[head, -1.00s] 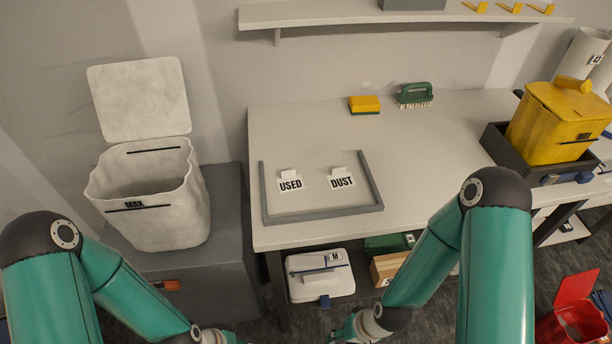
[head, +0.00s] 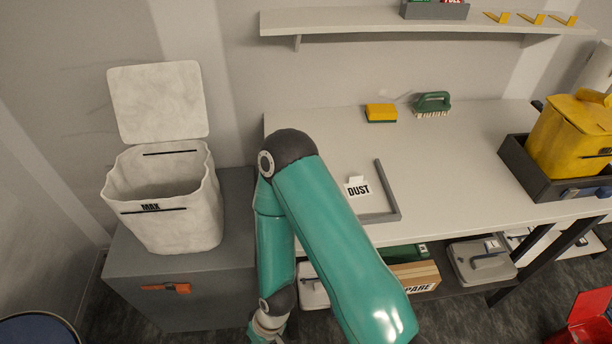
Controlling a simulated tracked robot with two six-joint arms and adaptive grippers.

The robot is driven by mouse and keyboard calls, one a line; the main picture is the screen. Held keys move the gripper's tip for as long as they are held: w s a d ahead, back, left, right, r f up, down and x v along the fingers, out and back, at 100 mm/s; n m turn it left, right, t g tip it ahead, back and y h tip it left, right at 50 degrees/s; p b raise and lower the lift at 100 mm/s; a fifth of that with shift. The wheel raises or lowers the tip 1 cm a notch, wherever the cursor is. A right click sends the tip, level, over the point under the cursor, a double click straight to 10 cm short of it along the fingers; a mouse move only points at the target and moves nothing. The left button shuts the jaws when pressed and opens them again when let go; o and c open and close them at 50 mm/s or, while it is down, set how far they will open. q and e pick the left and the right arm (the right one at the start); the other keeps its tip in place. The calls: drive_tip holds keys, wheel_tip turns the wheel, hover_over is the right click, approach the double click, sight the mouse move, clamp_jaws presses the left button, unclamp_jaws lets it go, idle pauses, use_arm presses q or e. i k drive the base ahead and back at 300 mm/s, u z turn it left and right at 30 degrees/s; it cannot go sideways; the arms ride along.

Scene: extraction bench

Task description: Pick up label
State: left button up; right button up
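The DUST label (head: 358,191), a white card with black letters and a raised tab, lies on the bench inside a grey three-sided frame (head: 394,205). The USED label seen earlier beside it is hidden behind my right arm. That arm crosses the middle of the head view, in front of the left part of the frame. Its wrist is at the bottom edge and its gripper fingers are out of the picture. My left arm and gripper are not in view.
A white bin (head: 165,220) with its lid up stands on a grey cabinet (head: 235,250) at left. A yellow container (head: 570,140) sits in a dark tray (head: 530,173) at right. A sponge (head: 381,113) and green brush (head: 432,104) lie at the back.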

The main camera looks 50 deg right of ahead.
sight(356, 187)
drive_tip(key=z, duration=0.6)
drive_tip(key=i, duration=0.1)
drive_tip(key=u, duration=1.3)
drive_tip(key=k, duration=1.65)
drive_tip(key=z, duration=1.1)
drive_tip(key=i, duration=0.5)
drive_tip(key=u, duration=0.3)
